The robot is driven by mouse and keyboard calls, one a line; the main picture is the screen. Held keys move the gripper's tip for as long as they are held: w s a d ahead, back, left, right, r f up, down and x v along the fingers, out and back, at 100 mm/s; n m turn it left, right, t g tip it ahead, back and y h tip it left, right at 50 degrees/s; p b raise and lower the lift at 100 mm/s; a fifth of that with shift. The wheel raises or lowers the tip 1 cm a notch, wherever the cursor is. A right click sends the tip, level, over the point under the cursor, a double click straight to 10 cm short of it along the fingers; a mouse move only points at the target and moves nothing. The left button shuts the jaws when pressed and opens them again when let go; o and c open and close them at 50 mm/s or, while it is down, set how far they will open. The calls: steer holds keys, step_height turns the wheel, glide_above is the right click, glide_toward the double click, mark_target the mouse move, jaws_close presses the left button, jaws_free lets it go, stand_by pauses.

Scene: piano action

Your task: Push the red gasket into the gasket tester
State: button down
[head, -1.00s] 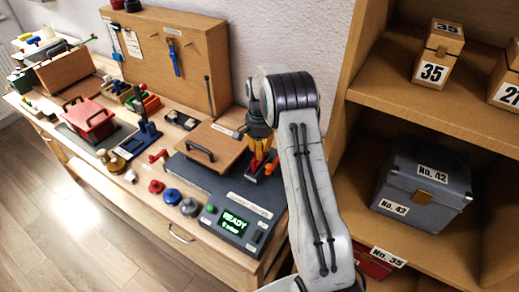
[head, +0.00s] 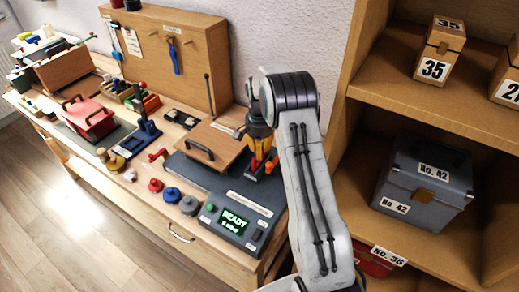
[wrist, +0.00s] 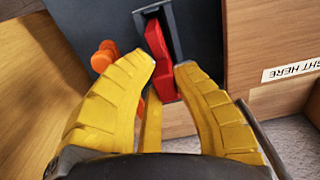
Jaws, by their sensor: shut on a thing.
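The red gasket (wrist: 157,50) stands in a narrow dark grey slot, between the yellow fingertips of my gripper (wrist: 168,68) in the wrist view. My gripper is shut on it; the contact faces are partly hidden by the fingers. In the head view my gripper (head: 260,150) points down at the right back part of the gasket tester. How deep the gasket sits in the slot I cannot tell.
An orange part (wrist: 103,56) stands just left of the slot in the wrist view. A wooden lid with a dark handle (head: 199,149) is beside my gripper. Red and blue knobs (head: 171,195) stand in front of the tester. A shelf (head: 425,115) with numbered boxes rises at right.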

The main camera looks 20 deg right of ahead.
steer(key=shift+f+b, duration=0.75)
steer(key=shift+f, duration=0.3)
stand_by(0.6)
stand_by(0.4)
steer(key=c, duration=0.8)
jaws_free()
steer(key=shift+o, duration=0.2)
steer(key=shift+r, duration=0.2)
steer(key=shift+r+p, duration=2.5)
steer(key=shift+r, duration=1.1)
